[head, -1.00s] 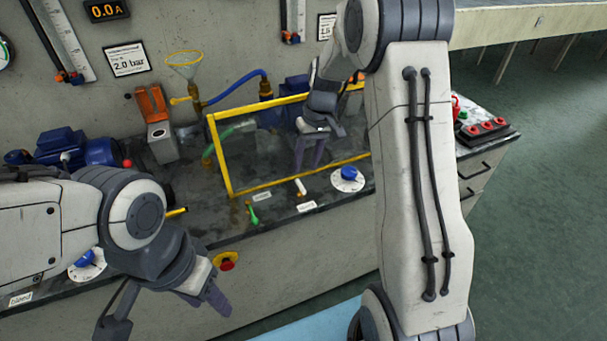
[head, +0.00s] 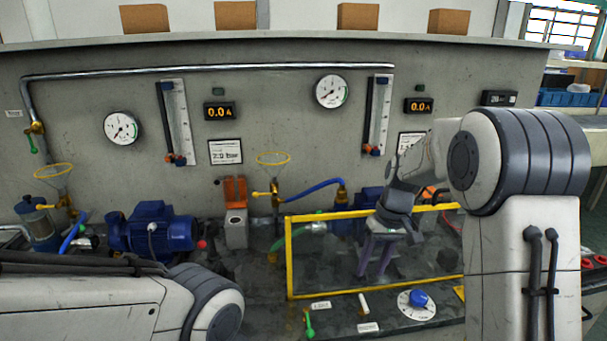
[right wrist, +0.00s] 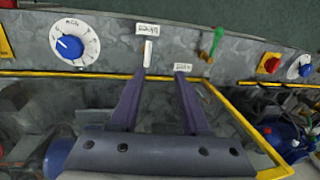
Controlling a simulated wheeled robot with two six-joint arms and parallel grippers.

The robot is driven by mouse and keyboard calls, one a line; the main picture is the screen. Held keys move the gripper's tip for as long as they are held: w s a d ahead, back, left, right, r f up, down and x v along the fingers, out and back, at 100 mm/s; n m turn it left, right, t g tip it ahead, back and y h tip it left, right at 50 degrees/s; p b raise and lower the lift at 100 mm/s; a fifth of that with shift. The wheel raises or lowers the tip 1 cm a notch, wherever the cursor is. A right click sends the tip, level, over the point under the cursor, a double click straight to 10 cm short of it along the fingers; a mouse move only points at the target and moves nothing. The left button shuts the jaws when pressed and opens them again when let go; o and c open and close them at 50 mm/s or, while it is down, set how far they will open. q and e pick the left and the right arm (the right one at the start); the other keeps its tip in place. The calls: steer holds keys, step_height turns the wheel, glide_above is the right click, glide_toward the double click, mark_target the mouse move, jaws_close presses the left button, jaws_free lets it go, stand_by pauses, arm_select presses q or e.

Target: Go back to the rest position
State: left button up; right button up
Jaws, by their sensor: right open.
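My right gripper (head: 374,272) hangs fingers down by the yellow-framed clear panel (head: 288,262), near the blue pump behind it. It is open, with nothing between its two purple fingers. In the right wrist view the gripper (right wrist: 160,76) shows its fingers apart, their tips overlapping the panel's yellow edge (right wrist: 228,98) and pointing towards the labels and a small white lever (right wrist: 148,53). I cannot tell whether it touches the panel. Of my left arm only the links (head: 212,305) show at the lower left; its gripper is out of view.
A dial with a blue knob (head: 418,299) and a green-handled valve (head: 309,325) sit at the bench front. A blue pump (head: 150,232), an orange-topped block (head: 235,212) and a yellow funnel (head: 273,159) stand behind. Gauges and a pipe (head: 210,69) line the wall.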

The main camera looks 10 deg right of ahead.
steer(key=s+a+r+n+p, duration=0.15)
steer(key=s+a+r, duration=0.25)
steer(key=s+a, duration=0.4)
steer(key=s+a+n, duration=0.2)
steer(key=s+a, duration=0.2)
steer(key=s, duration=0.6)
steer(key=s+a+n+h+p, duration=0.1)
steer(key=s+a, duration=0.3)
steer(key=s, duration=0.6)
steer(key=shift+r+n, duration=0.45)
steer(key=shift+n, duration=0.4)
